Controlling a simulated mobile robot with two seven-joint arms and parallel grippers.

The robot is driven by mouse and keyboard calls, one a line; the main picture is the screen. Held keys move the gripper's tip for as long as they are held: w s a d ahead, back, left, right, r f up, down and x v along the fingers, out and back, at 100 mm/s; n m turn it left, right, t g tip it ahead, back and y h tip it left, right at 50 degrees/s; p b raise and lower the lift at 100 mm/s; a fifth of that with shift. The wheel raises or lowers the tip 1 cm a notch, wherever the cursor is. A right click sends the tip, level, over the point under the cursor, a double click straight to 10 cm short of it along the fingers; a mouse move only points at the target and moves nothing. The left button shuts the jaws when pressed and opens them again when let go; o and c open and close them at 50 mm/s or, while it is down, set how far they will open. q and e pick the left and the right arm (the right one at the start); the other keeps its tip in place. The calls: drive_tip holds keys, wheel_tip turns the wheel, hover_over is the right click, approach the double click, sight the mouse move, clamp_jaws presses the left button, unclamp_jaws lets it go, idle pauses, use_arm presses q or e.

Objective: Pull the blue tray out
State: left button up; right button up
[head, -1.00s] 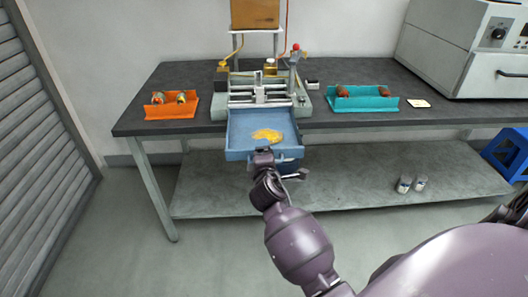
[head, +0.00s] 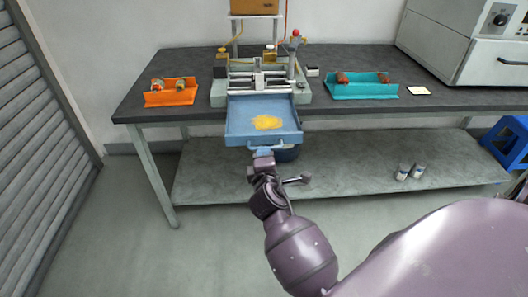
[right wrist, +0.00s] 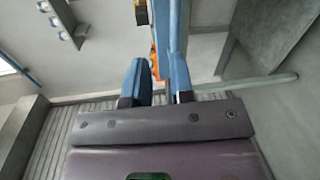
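The blue tray (head: 232,126) sticks out from the front of the winding machine (head: 259,82), past the table's front edge. A yellow patch (head: 266,122) lies on its floor. My right gripper (head: 263,154) is just below and in front of the tray's front wall, near its middle. In the right wrist view my right gripper (right wrist: 158,80) has its two blue fingers apart with an empty-looking gap. A blue strip, probably part of the tray (right wrist: 161,25), runs close beyond the fingertips; I cannot tell whether they touch it. My left gripper is not in view.
On the table (head: 140,112), an orange holder (head: 171,97) stands left of the machine and a teal holder (head: 362,92) right of it. A grey-white oven (head: 455,45) is at the right. A blue stool (head: 508,142) is at far right.

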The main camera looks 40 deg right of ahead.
drive_tip(key=shift+s+a+f, duration=0.15)
drive_tip(key=shift+s+a, duration=0.2)
drive_tip(key=shift+s, duration=0.2)
idle(0.7)
